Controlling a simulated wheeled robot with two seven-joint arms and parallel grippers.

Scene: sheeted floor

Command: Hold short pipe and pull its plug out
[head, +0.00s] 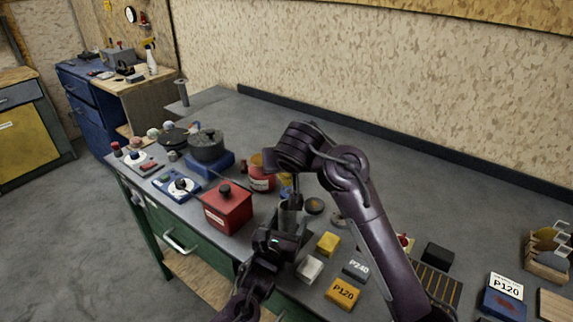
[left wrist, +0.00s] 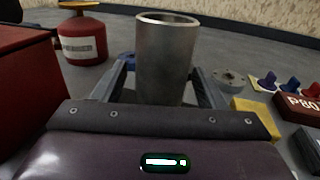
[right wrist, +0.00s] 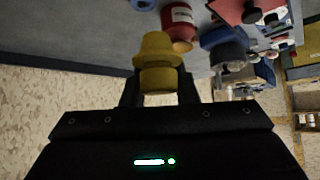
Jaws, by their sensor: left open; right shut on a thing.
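The short grey metal pipe (left wrist: 165,60) stands upright between the fingers of my left gripper (left wrist: 163,88) in the left wrist view. Its top is open, with no plug in it. The left jaws are open around it; I cannot tell whether a finger touches it. In the head view the pipe (head: 291,216) is partly hidden by my left gripper (head: 284,232). My right gripper (right wrist: 158,88) is shut on the yellow plug (right wrist: 158,58), which shows in the right wrist view. In the head view the right gripper (head: 288,185) is above the pipe, pointing down.
A red box (head: 229,208) stands left of the pipe, with a red canister (head: 261,177) behind. A yellow block (head: 328,243), a white block (head: 309,269) and P120 and P240 blocks lie to the right. The back of the bench is clear.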

